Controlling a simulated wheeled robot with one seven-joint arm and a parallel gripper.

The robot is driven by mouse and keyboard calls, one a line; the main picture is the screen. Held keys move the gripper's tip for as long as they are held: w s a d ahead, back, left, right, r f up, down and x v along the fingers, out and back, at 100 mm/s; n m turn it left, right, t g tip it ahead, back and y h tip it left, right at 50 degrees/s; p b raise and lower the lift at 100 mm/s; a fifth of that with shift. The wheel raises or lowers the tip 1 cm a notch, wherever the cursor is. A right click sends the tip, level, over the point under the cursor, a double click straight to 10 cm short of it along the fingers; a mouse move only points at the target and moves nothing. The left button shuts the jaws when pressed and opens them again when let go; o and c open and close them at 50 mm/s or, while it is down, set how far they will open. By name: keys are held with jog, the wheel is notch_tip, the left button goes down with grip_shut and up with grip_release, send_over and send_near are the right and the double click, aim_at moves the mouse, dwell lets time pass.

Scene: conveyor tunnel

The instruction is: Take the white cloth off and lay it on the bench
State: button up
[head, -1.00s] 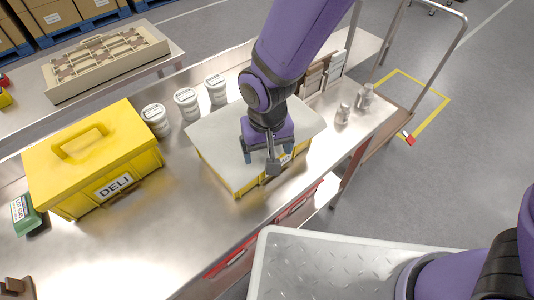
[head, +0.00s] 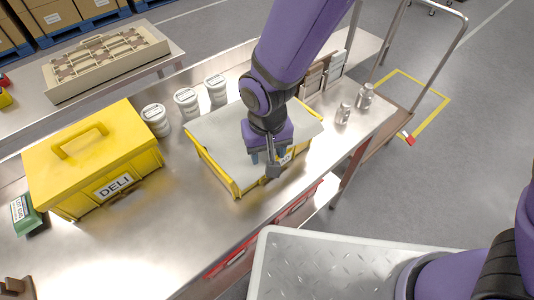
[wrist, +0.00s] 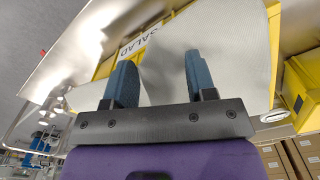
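The white cloth (head: 218,130) lies over the top of a yellow crate (head: 218,176) on the steel bench (head: 190,235). It sags inside the rim at the crate's left and front. My gripper (head: 267,160) is at the crate's front edge, pointing down over the cloth. In the wrist view, its two blue fingers (wrist: 160,75) stand apart, with cloth (wrist: 235,45) behind and between them. I cannot tell whether they touch it. The crate's SALAD label (wrist: 138,42) shows beside the left finger. The crate's contents are hidden.
A closed yellow DELI box (head: 95,160) stands left of the crate. Several white tubs (head: 186,102) stand behind it. Metal shakers (head: 364,97) stand at the right end. The bench front is clear. My tread-plate top (head: 330,265) lies nearer, beyond a gap.

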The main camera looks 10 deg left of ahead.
grip_shut()
notch_tip(320, 180, up, 12)
dwell(0.7)
notch_tip(320, 180, up, 18)
dwell(0.8)
